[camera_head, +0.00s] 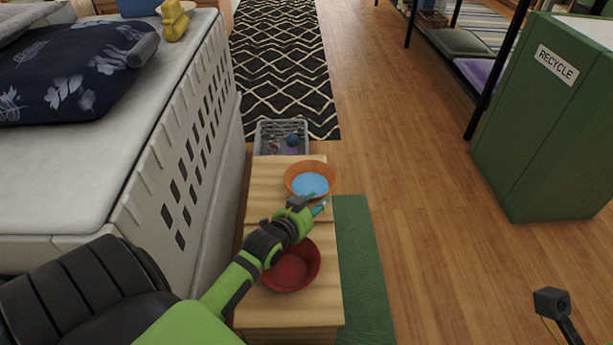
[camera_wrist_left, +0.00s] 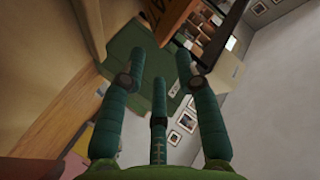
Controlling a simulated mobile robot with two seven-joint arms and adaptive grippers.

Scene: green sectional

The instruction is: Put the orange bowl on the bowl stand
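The orange bowl (camera_head: 298,188), blue inside, sits upright on the far part of a low wooden unit (camera_head: 262,200). A red bowl (camera_head: 291,270) is on the nearer part, partly covered by my arm. I cannot tell which part of this unit is the bowl stand. My left gripper (camera_head: 318,204) is at the near side of the orange bowl, its fingertips close to the rim; contact is unclear. The left wrist view shows its teal fingers (camera_wrist_left: 158,82) spread with nothing between them. A brown-orange lettered surface (camera_wrist_left: 177,18) lies beyond them.
A grey basket (camera_head: 262,138) with small items stands behind the wooden unit. A slatted white crate (camera_head: 190,150) closes off the left side. A green mat (camera_head: 362,270) lies at right. Wood floor is clear up to the green recycle bin (camera_head: 545,125).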

